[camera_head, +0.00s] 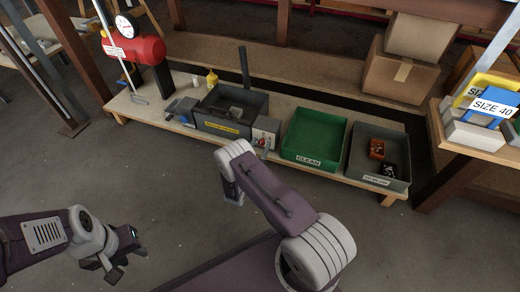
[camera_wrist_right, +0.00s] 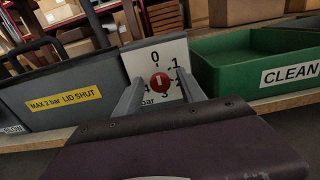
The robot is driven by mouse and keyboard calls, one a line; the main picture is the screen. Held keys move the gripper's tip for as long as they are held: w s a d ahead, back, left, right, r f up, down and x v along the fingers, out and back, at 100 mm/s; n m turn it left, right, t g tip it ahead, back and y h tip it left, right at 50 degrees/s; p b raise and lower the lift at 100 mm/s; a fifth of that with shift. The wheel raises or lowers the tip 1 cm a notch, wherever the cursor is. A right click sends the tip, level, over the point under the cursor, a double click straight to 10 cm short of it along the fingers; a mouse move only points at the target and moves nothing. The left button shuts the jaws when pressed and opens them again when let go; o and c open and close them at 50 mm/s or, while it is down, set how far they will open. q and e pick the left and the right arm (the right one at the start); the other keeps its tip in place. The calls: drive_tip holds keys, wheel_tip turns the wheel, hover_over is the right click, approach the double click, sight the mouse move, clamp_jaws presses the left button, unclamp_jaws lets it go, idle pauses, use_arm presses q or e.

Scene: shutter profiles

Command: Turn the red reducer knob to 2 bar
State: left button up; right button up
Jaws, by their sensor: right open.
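The red reducer knob (camera_wrist_right: 160,83) sits on a white dial plate (camera_wrist_right: 172,52) in the right wrist view. Its white mark stands nearly upright, toward the 0; the 2 is hard to make out behind a finger. The plate also shows in the head view (camera_head: 265,133). My right gripper (camera_wrist_right: 158,80) is open, its two fingers on either side of the knob; I cannot tell whether they touch it. In the head view it is mostly hidden by my arm. My left gripper (camera_head: 124,262) is open and empty over the floor at lower left.
A grey tub (camera_head: 232,128) labelled max 2 bar, lid shut, stands left of the dial. A green CLEAN bin (camera_head: 314,138) stands to its right, then a grey bin (camera_head: 378,143) with small parts. A red tank with a gauge (camera_head: 135,50) is at far left.

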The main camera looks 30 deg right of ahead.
drive_tip(key=shift+w, duration=0.1)
clamp_jaws()
drive_tip(key=shift+r, duration=0.1)
